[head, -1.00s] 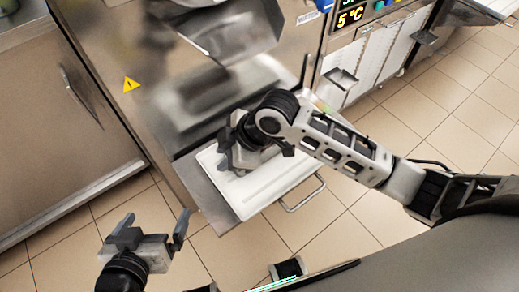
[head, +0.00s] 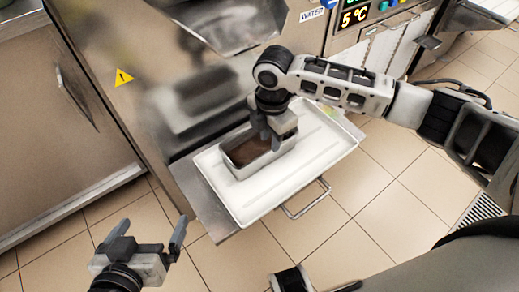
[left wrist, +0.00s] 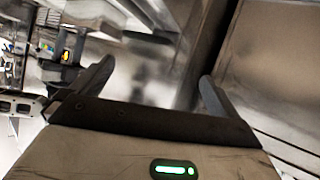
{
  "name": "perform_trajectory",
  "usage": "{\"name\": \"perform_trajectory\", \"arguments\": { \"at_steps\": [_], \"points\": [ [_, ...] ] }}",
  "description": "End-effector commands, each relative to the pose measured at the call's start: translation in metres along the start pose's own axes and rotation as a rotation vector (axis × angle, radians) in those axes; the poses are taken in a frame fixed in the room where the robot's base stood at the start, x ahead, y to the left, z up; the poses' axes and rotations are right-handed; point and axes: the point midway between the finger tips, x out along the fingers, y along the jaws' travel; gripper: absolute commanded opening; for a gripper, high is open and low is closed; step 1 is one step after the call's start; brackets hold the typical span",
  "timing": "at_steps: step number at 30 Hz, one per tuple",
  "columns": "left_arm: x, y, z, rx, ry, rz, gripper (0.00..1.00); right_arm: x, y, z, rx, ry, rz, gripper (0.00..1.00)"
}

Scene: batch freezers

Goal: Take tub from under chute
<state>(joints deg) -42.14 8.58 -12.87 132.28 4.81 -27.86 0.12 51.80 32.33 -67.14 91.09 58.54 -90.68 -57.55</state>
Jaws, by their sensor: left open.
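The tub (head: 236,172) is a small rectangular metal container with brown contents, upright at the white tray (head: 325,165) in the head view. The steel chute (head: 235,25) juts from the machine above and behind it. My right gripper (head: 270,138) points down at the tub's far right part, overlapping its rim; whether its fingers grip the wall is hidden. My left gripper (head: 146,238) is open and empty, over the floor to the left of the tray. In the left wrist view its two fingers (left wrist: 155,85) stand wide apart with nothing between them.
The tray rests on a steel shelf (head: 190,185) with a wire handle (head: 305,203) at its front. The steel machine front (head: 130,45) stands behind, with a display (head: 355,17) at right. A steel cabinet (head: 50,130) is at left. Tiled floor (head: 370,220) is clear in front.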

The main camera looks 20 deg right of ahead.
Motion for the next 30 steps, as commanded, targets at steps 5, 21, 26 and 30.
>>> {"name": "perform_trajectory", "arguments": {
  "at_steps": [5, 21, 26, 30],
  "points": [
    [0.003, 0.002, 0.005, -0.001, -0.014, 0.009, 1.00, 0.017, 0.000, 0.000, -0.001, 0.000, 0.001, 0.28],
    [0.024, 0.003, 0.029, -0.009, -0.061, 0.029, 1.00, 0.070, -0.003, -0.002, -0.001, -0.001, 0.001, 0.28],
    [0.024, 0.003, 0.026, -0.007, -0.055, 0.029, 1.00, 0.069, -0.003, -0.002, -0.001, -0.001, 0.002, 0.28],
    [0.024, 0.003, 0.025, -0.007, -0.051, 0.029, 1.00, 0.069, -0.003, -0.002, -0.001, -0.001, 0.002, 0.00]
  ]
}}
